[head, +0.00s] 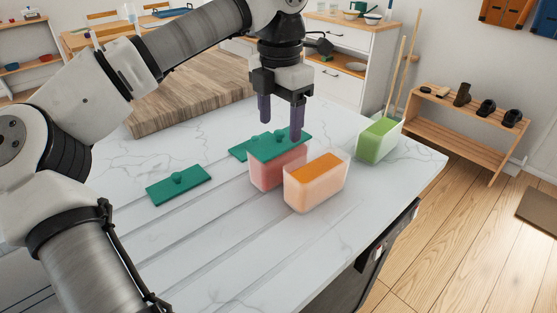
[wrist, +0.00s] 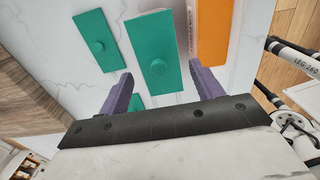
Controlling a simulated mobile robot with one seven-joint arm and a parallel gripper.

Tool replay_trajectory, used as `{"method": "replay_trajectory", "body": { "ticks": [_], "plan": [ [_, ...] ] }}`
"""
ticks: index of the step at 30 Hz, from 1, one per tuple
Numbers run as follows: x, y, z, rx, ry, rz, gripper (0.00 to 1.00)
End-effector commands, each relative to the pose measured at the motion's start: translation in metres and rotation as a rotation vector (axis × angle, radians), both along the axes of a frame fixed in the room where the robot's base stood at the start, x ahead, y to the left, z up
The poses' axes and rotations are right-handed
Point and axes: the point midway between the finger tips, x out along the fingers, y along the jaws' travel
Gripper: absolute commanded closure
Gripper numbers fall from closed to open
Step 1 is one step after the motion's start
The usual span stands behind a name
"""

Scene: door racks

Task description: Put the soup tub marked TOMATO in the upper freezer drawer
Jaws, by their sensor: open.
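A pink-red tub (head: 278,172) stands on the marble counter with a green knobbed lid (head: 281,144) over its top; that lid also shows in the wrist view (wrist: 153,45). Beside it are an uncovered tub of orange soup (head: 316,185) and, farther back, an uncovered tub of green soup (head: 378,141). No TOMATO marking is readable. My gripper (head: 281,121) is open and empty, just above the lidded tub, its fingers apart; in the wrist view (wrist: 162,82) the lid's near end lies between them. No freezer drawer can be made out.
One loose green lid (head: 179,185) lies left on the counter; another (head: 240,149) lies partly behind the lidded tub. A wooden board (head: 185,100) is at the back left. A dark appliance front (head: 375,255) is below the counter's right edge. The front counter is clear.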

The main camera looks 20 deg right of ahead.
Motion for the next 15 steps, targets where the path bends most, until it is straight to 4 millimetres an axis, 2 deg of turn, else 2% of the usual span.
{"method": "replay_trajectory", "body": {
  "ticks": [5, 12, 15],
  "plan": [
    [0.001, 0.000, -0.013, -0.001, 0.001, 0.001, 0.35],
    [0.002, 0.000, -0.048, -0.001, 0.001, 0.000, 0.35],
    [0.001, 0.000, -0.054, -0.001, 0.000, 0.001, 0.35]
  ]
}}
